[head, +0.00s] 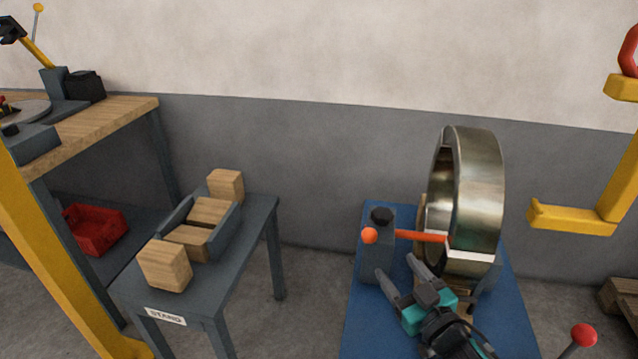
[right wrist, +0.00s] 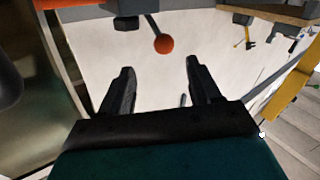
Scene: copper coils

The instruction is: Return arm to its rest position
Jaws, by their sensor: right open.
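My right gripper (head: 400,273) is open, in front of the metal coil (head: 480,190), at the left of its lower part. In the right wrist view the two fingers of the right gripper (right wrist: 155,85) stand apart with nothing between them. The coil stands upright on a blue surface (head: 385,335), and its side also fills the left of the right wrist view (right wrist: 70,60). An orange bar with a ball end (head: 415,236) reaches from a dark post (head: 378,260) to the coil. The ball (right wrist: 163,44) shows beyond the fingertips in the wrist view. My left gripper is not in view.
A grey stand (head: 255,225) with wooden blocks (head: 165,265) is at the left. Behind it is a workbench (head: 110,112) with a red bin (head: 95,228) below. A yellow hook arm (head: 575,217) hangs at the right. A red ball-topped lever (head: 583,334) stands at lower right. Floor shows between stand and blue surface.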

